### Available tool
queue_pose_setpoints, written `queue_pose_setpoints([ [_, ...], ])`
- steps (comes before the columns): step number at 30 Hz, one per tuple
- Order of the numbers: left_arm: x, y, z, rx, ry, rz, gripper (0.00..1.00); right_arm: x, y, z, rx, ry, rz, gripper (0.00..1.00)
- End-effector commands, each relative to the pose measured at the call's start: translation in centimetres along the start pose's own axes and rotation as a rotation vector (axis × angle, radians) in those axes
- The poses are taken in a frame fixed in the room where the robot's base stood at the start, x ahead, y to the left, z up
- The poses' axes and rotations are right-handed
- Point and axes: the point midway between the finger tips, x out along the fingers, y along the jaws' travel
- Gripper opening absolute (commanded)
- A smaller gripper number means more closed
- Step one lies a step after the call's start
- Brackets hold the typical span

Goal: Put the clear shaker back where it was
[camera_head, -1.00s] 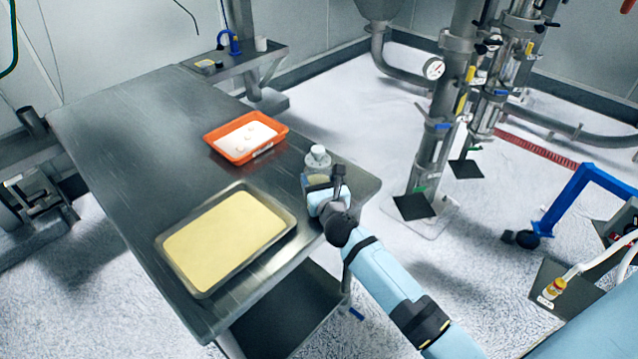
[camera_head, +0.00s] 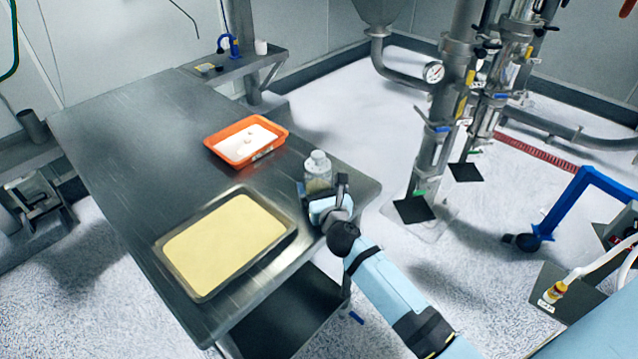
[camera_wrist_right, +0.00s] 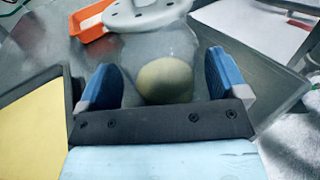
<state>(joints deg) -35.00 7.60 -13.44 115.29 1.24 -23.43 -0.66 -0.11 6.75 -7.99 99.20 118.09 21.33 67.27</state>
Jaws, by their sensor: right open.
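The clear shaker (camera_head: 318,172) stands upright on the metal table near its right edge. It has a white perforated lid and pale yellow powder inside, as the right wrist view shows (camera_wrist_right: 160,65). My right gripper (camera_head: 322,200) is just in front of the shaker, on its near side. In the right wrist view the blue fingers (camera_wrist_right: 158,80) are open, one on each side of the shaker's lower body, with gaps visible between them and its wall. My left gripper is not in view.
A metal tray of yellow powder (camera_head: 282,250) lies left of my right gripper. An orange tray of white powder (camera_head: 281,128) lies farther back. The table (camera_head: 130,130) is bare at the left and back. Steel pipes (camera_head: 435,150) stand beyond its right edge.

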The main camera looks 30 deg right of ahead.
Motion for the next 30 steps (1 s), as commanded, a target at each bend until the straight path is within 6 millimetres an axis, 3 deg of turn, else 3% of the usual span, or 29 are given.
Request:
queue_pose_setpoints([
  [9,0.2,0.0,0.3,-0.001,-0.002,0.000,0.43,-7.0,0.0,-0.1,0.001,0.002,-0.001,0.91],
  [15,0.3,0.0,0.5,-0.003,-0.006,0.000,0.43,-9.7,0.0,-0.1,0.000,0.001,-0.001,0.91],
  [30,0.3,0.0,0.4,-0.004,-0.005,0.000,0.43,-10.5,0.0,0.0,0.000,-0.001,-0.001,0.91],
])
